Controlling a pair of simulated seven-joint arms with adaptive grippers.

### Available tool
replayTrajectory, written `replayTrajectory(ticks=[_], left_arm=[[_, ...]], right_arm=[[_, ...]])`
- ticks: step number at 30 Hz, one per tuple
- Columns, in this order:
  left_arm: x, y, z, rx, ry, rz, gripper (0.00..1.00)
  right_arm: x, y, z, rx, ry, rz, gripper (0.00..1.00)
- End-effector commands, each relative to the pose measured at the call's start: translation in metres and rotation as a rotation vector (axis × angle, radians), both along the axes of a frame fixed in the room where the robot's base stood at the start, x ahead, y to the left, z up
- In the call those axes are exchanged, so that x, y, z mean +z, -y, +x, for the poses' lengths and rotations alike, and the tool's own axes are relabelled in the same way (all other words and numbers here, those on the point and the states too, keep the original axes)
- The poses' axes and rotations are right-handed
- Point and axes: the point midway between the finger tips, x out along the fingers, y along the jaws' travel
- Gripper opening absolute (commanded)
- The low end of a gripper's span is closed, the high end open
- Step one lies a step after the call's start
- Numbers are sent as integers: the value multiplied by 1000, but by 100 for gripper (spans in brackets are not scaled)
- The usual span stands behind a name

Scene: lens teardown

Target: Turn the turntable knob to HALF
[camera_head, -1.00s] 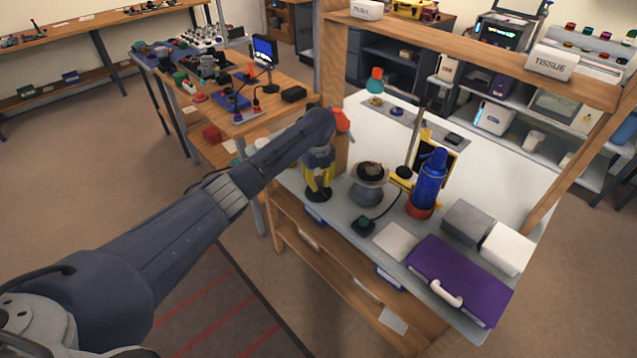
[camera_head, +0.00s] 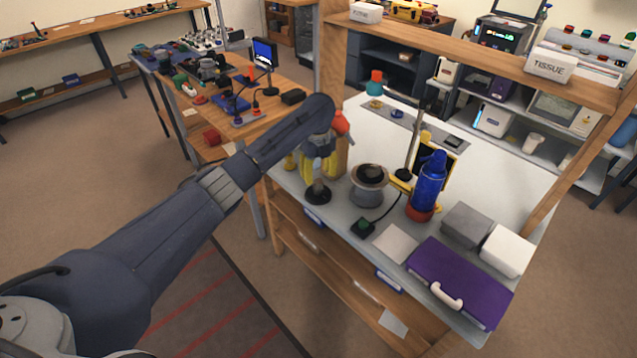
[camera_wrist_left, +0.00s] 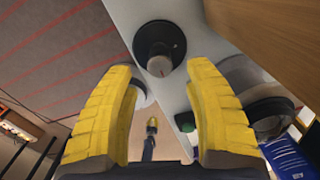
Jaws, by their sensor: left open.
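The knob (camera_wrist_left: 159,65) is a grey cap with a thin red mark on a round black base, seen in the left wrist view. In the head view the black base (camera_head: 318,194) shows at the left end of the white bench. My left gripper (camera_head: 312,172) is above and just behind it, with yellow fingers spread. In the left wrist view the left gripper (camera_wrist_left: 164,75) is open, its fingertips on either side of the knob with gaps and nothing held. I cannot read any HALF marking.
Right of the knob stand a grey round pot-like device (camera_head: 368,190), a green button box (camera_head: 362,227) and a blue bottle (camera_head: 430,185). A purple case (camera_head: 460,280) lies at the front right. A wooden post (camera_head: 331,60) rises behind my gripper.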

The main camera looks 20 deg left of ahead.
Motion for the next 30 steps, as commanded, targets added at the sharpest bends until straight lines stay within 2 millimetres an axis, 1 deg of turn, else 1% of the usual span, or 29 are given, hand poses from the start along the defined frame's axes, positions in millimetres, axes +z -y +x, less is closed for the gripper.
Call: replayTrajectory(ticks=[1,6,12,18,30], left_arm=[[11,0,1,-1,4,1,52],[38,-1,1,-1,2,1,52],[60,0,0,0,1,0,52],[69,0,0,1,0,0,52],[70,0,0,1,-1,-1,52]], right_arm=[[0,0,0,0,0,0,0],[0,-1,0,0,0,1,0],[0,-1,0,0,0,1,0],[0,-1,0,0,0,1,0],[0,-1,0,0,0,1,0]])
